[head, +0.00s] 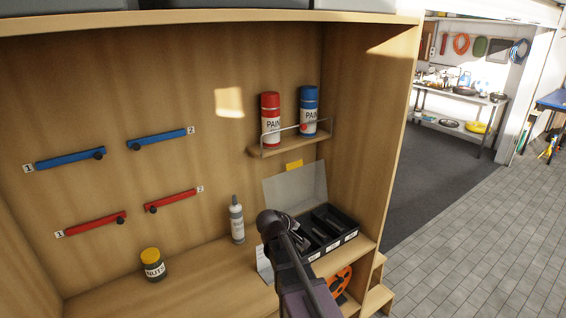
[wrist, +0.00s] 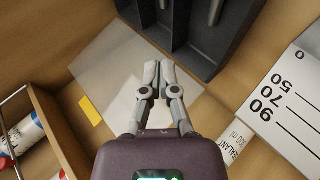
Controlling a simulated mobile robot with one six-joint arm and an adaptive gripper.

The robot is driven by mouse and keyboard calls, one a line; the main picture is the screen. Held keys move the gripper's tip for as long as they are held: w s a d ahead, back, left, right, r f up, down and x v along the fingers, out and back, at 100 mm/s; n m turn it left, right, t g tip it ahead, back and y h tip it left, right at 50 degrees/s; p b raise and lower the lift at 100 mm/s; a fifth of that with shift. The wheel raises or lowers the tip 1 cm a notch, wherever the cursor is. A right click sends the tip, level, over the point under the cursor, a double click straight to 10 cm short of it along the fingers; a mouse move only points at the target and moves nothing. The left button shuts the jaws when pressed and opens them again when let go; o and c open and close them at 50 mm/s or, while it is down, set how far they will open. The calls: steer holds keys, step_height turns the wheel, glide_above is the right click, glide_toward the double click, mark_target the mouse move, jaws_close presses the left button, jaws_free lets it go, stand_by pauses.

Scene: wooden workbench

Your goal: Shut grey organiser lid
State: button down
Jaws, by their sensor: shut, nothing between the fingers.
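The organiser (head: 336,240) is a dark tray with compartments on the bench at the right; its tray also shows at the top of the wrist view (wrist: 207,42). Its translucent grey lid (head: 296,188) stands open, leaning up toward the back wall. The lid (wrist: 112,72) lies behind my fingers in the wrist view. My gripper (wrist: 153,72) is shut and empty, with its fingertips overlapping the lid and pointing toward the tray. I cannot tell whether they touch the lid. In the head view my arm hides the left part of the tray.
A wall shelf (head: 290,145) with red (head: 271,120) and blue (head: 308,112) paint cans is above the lid. A sealant bottle (head: 237,220) stands left of the organiser, near a white scale card (wrist: 290,95). A nuts jar (head: 152,265) is farther left. An orange reel (head: 341,282) sits below.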

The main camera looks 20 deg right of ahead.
mark_target(276, 178)
steer(key=w+a+r+n+t+h+p, duration=0.1)
steer(key=w+a+r+n+t+p, duration=0.2)
steer(key=w+r, duration=0.9)
steer(key=w+n+t, duration=0.1)
steer(key=n+t, duration=0.2)
steer(key=n, duration=0.2)
steer(key=shift+w+a+r+t, duration=0.15)
steer(key=shift+a+r+t, duration=0.2)
steer(key=shift+r+t, duration=0.05)
steer(key=shift+w, duration=0.1)
steer(key=b+x, duration=0.1)
steer(key=x, duration=0.9)
steer(key=shift+d, duration=0.1)
